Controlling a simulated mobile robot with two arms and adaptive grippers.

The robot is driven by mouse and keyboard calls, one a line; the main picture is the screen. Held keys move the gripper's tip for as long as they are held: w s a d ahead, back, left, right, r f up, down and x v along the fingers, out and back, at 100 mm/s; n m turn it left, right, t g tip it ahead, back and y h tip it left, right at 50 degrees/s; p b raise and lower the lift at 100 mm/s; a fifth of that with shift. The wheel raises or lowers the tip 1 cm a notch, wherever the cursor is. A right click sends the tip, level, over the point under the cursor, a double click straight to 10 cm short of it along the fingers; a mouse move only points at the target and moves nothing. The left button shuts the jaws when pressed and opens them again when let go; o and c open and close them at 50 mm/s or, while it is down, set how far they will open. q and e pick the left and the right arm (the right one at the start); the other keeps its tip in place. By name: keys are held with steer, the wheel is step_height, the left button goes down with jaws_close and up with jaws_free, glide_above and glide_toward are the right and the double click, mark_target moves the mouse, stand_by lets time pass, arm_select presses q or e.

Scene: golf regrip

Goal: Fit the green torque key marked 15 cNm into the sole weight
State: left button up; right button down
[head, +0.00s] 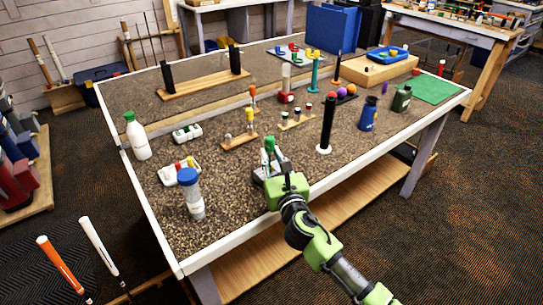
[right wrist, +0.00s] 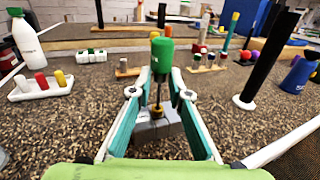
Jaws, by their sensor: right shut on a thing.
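The green torque key (right wrist: 162,54) stands upright between the fingers of my right gripper (right wrist: 161,78), which is shut on its handle. Its dark shaft points down at a grey block-like piece (right wrist: 155,130) on the bench. The shaft's tip is hard to make out, so I cannot tell whether it sits in a weight. The sole weight itself is too small to tell. In the head view the key (head: 269,144) and the grey piece (head: 258,174) show near the bench's front edge, with my right gripper (head: 270,160) there. My left gripper is not in view.
A black upright post (head: 327,122) on a white base stands to the right. A blue-capped clear jar (head: 192,195) and a white tray with coloured pegs (right wrist: 40,88) stand to the left. A wooden rack (head: 240,141) is behind. Speckled bench top between them is free.

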steer(key=shift+f, duration=0.3)
steer(key=c, duration=1.8)
jaws_free()
steer(key=v, duration=1.2)
